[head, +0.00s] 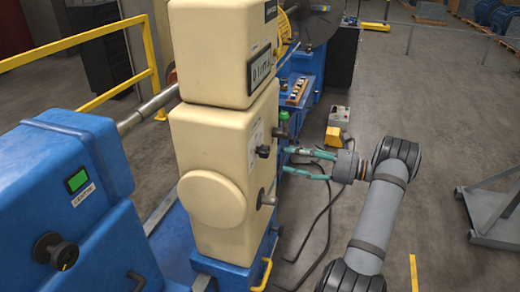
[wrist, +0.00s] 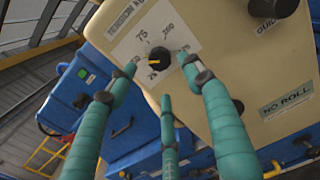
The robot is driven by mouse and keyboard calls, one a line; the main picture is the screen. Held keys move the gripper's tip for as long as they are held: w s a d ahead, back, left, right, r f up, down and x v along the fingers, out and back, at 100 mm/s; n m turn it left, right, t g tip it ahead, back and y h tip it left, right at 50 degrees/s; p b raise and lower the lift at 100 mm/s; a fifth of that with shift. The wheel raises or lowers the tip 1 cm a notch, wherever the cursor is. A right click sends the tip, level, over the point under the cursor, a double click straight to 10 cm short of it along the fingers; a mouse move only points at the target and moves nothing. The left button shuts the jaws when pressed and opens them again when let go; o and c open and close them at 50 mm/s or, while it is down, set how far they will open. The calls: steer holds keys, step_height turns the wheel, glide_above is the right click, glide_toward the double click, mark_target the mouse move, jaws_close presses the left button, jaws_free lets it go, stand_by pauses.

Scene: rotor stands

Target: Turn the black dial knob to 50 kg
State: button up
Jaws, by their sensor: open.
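The black dial knob (wrist: 160,57) sits on a white scale plate (wrist: 135,45) on the cream machine's side in the wrist view. Its label reads in part "TENSION K", with 75 at its upper left and what looks like 100 at upper right; other marks are partly hidden. A small yellow mark shows on the knob's left side. My gripper (wrist: 161,76) has three teal fingers spread open around the knob's outline, apparently short of it. In the head view, my gripper (head: 285,160) points left at the cream housing (head: 222,140), near a black knob (head: 263,151).
A "NO ROLL" label (wrist: 287,106) and another black knob (wrist: 284,6) are on the same cream face. A blue machine (head: 80,160) with its own black knob (head: 61,251) stands at left. A yellow rail (head: 100,98) runs behind. The floor at right is mostly open.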

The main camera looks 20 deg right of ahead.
mark_target(269, 153)
steer(key=p+x, duration=0.3)
steer(key=x, duration=0.4)
steer(key=shift+w+a+r, duration=0.15)
steer(key=shift+w+a, duration=0.5)
steer(key=shift+a, duration=0.05)
steer(key=shift+s+d, duration=0.1)
steer(key=shift+c, duration=0.6)
steer(key=c, duration=1)
